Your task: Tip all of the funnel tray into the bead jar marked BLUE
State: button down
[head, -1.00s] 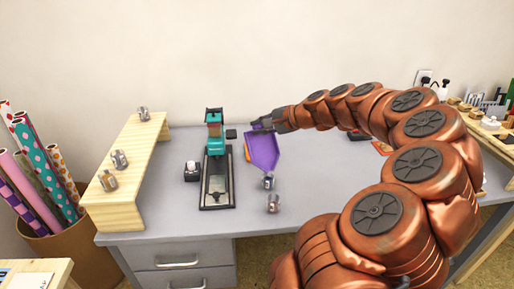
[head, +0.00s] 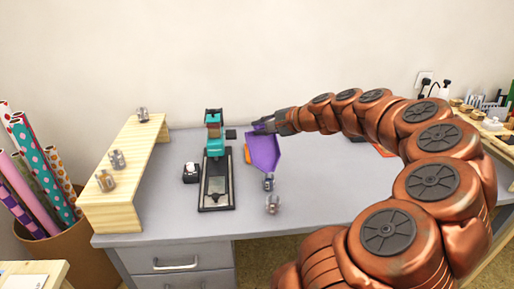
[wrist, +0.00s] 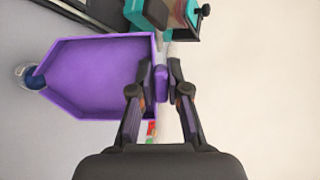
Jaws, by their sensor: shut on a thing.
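My gripper (head: 264,124) is shut on the handle of the purple funnel tray (head: 264,150), as the wrist view (wrist: 161,82) also shows. The tray (wrist: 98,75) is held above the desk, its narrow spout pointing away from my gripper. I see no beads on its visible floor. A small clear jar with dark blue contents (head: 268,182) stands at the spout tip. In the wrist view this jar (wrist: 31,76) is partly covered by the spout. Another clear jar (head: 272,204) stands just in front. I cannot read the jar labels.
A teal and black stamping press (head: 216,165) stands left of the tray, with a small dark-and-white item (head: 191,173) beside it. A wooden riser (head: 125,180) at the left bears several jars. An orange item (head: 248,154) lies partly behind the tray.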

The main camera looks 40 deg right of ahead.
jog(key=shift+w+p, duration=0.2)
jog(key=shift+p, duration=0.35)
jog(key=shift+w, duration=0.1)
jog(key=shift+w+d+f+g+p, duration=0.1)
jog(key=shift+w+f+g+p, duration=0.15)
jog(key=shift+g+p, duration=0.4)
jog(key=shift+w+d+f+m+g+p, duration=0.15)
jog(key=shift+w+p, duration=0.1)
jog(key=shift+p, duration=0.45)
jog(key=shift+w+f+m+g+p, duration=0.15)
jog(key=shift+w+p, duration=0.1)
jog(key=shift+p, duration=0.4)
jog(key=shift+w+d+g+p, duration=0.1)
jog(key=shift+w+g+p, duration=0.15)
jog(key=shift+p, duration=0.35)
jog(key=shift+w+d+f+p, duration=0.15)
jog(key=shift+w+p, duration=0.15)
jog(key=shift+p, duration=0.3)
jog(key=shift+w+f+g+p, duration=0.25)
jog(key=shift+g+p, duration=0.15)
jog(key=shift+p, duration=0.15)
jog(key=shift+f, duration=0.1)
jog(key=shift+w+g+p, duration=0.3)
jog(key=shift+p, duration=0.75)
